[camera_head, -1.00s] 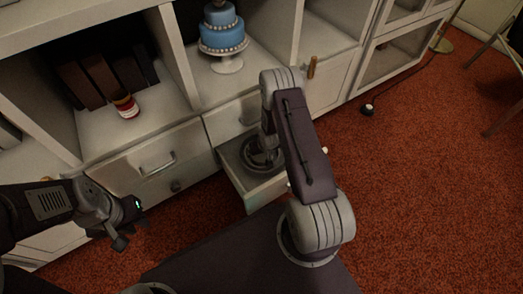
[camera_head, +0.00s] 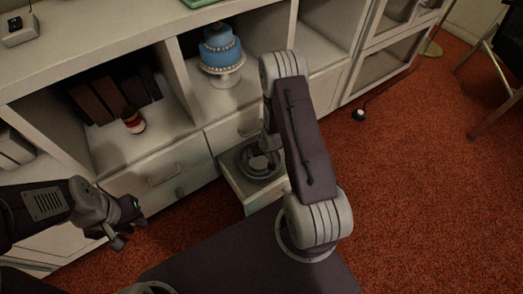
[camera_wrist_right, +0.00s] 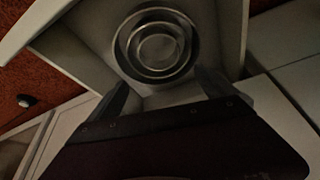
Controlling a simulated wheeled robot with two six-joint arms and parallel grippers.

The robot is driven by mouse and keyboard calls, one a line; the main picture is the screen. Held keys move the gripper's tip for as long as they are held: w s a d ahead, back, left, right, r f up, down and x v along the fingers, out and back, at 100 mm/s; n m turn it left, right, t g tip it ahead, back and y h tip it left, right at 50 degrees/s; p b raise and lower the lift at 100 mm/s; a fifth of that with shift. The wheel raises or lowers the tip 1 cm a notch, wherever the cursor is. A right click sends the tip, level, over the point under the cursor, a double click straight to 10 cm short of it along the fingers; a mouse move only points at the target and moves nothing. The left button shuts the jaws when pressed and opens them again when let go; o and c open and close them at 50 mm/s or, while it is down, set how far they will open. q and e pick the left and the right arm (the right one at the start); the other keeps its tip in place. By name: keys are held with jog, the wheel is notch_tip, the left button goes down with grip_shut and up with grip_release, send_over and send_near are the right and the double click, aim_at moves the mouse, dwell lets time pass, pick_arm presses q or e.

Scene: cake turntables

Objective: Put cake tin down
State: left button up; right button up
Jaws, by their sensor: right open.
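A round metal cake tin (camera_head: 245,165) with nested rings sits in an open drawer (camera_head: 232,184) low in the white cabinet. In the right wrist view the concentric tin rims (camera_wrist_right: 119,45) lie on the drawer floor (camera_wrist_right: 85,66). My right gripper (camera_wrist_right: 165,90) is open, with its two fingers apart just in front of the tin and no tin held between them. In the head view my right arm hides part of the drawer and most of that gripper. My left gripper (camera_head: 127,224) hangs at the lower left, away from the tin; its jaw opening is unclear.
A blue tiered cake on a white stand (camera_head: 222,80) is in the shelf above the drawer. Dark books (camera_head: 110,95) and a small red-and-white jar (camera_head: 133,121) stand in the left shelf. Red carpet (camera_head: 420,190) lies clear to the right.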

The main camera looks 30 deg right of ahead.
jog(key=s+a+r+g, duration=0.1)
jog(key=s+a+r, duration=0.4)
jog(key=r, duration=0.5)
jog(key=s+a+r+n+g, duration=0.1)
jog(key=s+a+r+g, duration=0.1)
jog(key=s+a+r, duration=0.3)
jog(key=s+r, duration=0.4)
jog(key=r, duration=0.1)
jog(key=shift+a+n+y, duration=0.15)
jog(key=shift+n+y, duration=0.15)
jog(key=shift+y, duration=0.1)
jog(key=shift+r, duration=0.1)
